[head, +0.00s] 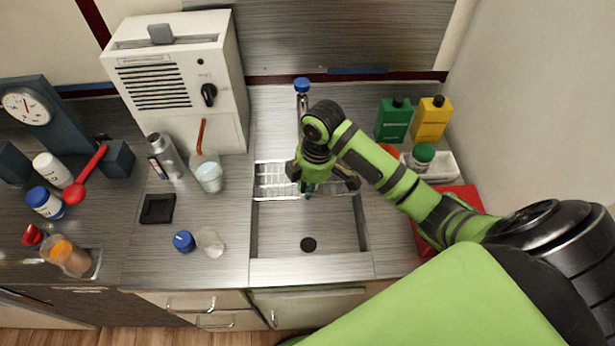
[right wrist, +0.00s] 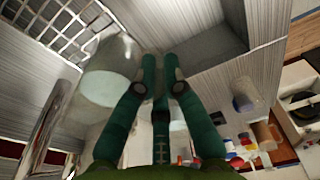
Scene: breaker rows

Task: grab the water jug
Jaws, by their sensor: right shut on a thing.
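The water jug (right wrist: 104,82) shows in the right wrist view as a clear rounded vessel with pale contents, just left of my fingers and partly behind them. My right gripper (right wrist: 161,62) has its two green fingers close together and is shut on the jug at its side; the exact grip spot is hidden. In the head view my right gripper (head: 309,191) points down over the back of the sink, and my wrist and forearm mostly hide what it holds. My left gripper is in neither view.
The sink (head: 308,222) has a wire rack (head: 272,182) at its back and a tap (head: 302,103) behind. Left stand a glass with pale liquid (head: 208,176), a metal bottle (head: 164,158) and a white machine (head: 178,80). Green (head: 393,120) and yellow (head: 432,119) bottles stand right.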

